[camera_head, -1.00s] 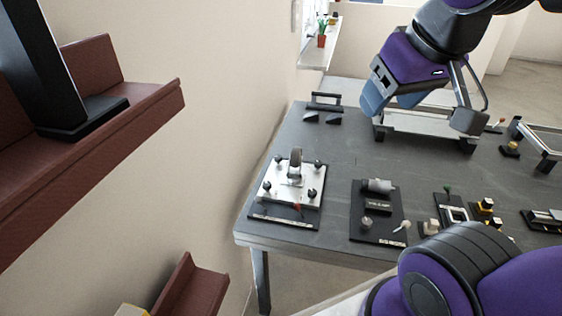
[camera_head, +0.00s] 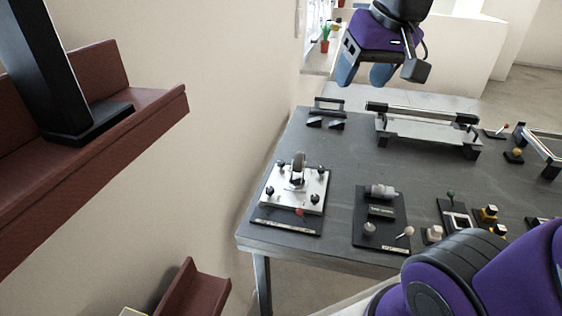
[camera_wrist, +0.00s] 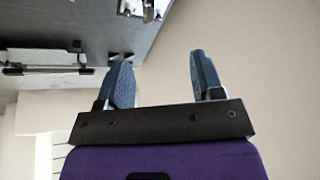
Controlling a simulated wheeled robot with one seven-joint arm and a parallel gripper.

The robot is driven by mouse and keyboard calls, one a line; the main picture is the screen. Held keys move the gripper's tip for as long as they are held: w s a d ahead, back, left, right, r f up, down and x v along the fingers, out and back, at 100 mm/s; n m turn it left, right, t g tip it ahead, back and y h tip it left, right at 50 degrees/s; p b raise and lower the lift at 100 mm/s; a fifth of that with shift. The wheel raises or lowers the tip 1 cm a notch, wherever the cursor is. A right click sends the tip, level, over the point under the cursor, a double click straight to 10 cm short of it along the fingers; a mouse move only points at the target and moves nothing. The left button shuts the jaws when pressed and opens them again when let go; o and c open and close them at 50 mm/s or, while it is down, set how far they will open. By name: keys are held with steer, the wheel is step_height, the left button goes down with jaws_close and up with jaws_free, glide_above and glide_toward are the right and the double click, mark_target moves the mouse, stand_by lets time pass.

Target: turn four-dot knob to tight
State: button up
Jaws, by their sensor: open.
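A pale metal plate (camera_head: 283,196) on a dark base lies at the near left of the grey table. It has a small black knob in each corner, such as the near right one (camera_head: 315,199), and a grey upright wheel (camera_head: 298,167) in the middle. Any dots on the knobs are too small to make out. My gripper (camera_head: 364,74), with blue fingers, is open and empty, high beyond the table's far edge, well away from the plate. In the wrist view my gripper (camera_wrist: 165,65) shows its two fingers apart, with nothing between them.
A black panel (camera_head: 393,231) with a cylinder and small knobs lies right of the plate. A long metal-barred fixture (camera_head: 428,130) and a black handle (camera_head: 328,104) stand at the back. The wall borders the table's left. The table between is clear.

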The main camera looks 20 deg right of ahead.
steer(key=w+f+m+g, duration=0.1)
steer(key=w+f+m, duration=0.15)
steer(key=w, duration=1.15)
steer(key=m+g, duration=0.2)
steer(key=g, duration=0.1)
glide_above(281, 162)
step_height(281, 162, down, 35)
steer(key=shift+h, duration=0.4)
step_height(281, 162, down, 11)
steer(key=shift+w+r, duration=0.15)
steer(key=shift+r, duration=0.05)
steer(key=c, duration=0.9)
steer(key=shift+c, duration=0.2)
